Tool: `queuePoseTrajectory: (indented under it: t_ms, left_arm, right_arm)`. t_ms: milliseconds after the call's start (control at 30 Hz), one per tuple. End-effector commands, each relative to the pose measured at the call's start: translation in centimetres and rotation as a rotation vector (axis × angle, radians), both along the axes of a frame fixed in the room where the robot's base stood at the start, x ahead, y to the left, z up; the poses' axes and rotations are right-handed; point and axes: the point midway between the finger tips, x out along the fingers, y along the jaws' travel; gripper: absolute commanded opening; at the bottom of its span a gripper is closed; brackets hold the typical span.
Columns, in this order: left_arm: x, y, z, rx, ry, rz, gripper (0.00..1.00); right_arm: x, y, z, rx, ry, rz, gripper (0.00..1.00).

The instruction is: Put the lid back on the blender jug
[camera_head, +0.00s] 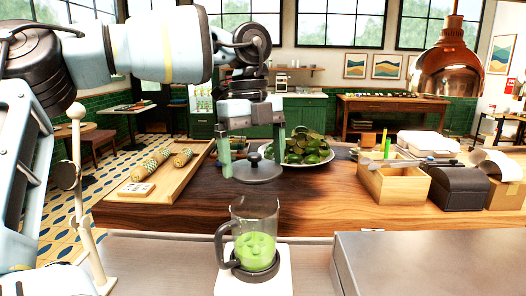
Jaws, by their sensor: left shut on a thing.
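The blender jug (268,222) is clear with a dark handle on its left and green liquid inside. It stands upright on a white base (254,280) at the front middle, and its top is open. The dark grey round lid (258,174) with a black knob is beyond and above the jug in the picture, apart from it. My left gripper (252,158) comes down from above, shut on the lid, with a green finger on either side. The lid looks about level; whether it clears the wood behind is hard to tell. My right gripper is not in view.
A wooden tray (172,190) with patterned rolls lies left of the lid. A plate (318,161) of green produce stands close behind it. A wooden box (396,186) and dark bins (458,188) stand right. A copper lamp (447,68) hangs at right. The steel counter (430,262) is bare at right.

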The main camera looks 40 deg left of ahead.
Motion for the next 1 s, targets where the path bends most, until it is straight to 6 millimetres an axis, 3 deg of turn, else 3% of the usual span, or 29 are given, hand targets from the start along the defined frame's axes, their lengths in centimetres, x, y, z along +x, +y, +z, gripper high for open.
queuePoseTrajectory:
  t_ms: [267, 1000]
  left_arm:
    - [0.0, 0.0, -0.8, 0.000, 0.002, -0.002, 0.73]
    - [0.0, 0.1, -6.2, 0.002, 0.002, -0.002, 0.73]
  right_arm:
    - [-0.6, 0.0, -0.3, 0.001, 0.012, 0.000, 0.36]
    - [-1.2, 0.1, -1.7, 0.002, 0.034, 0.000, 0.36]
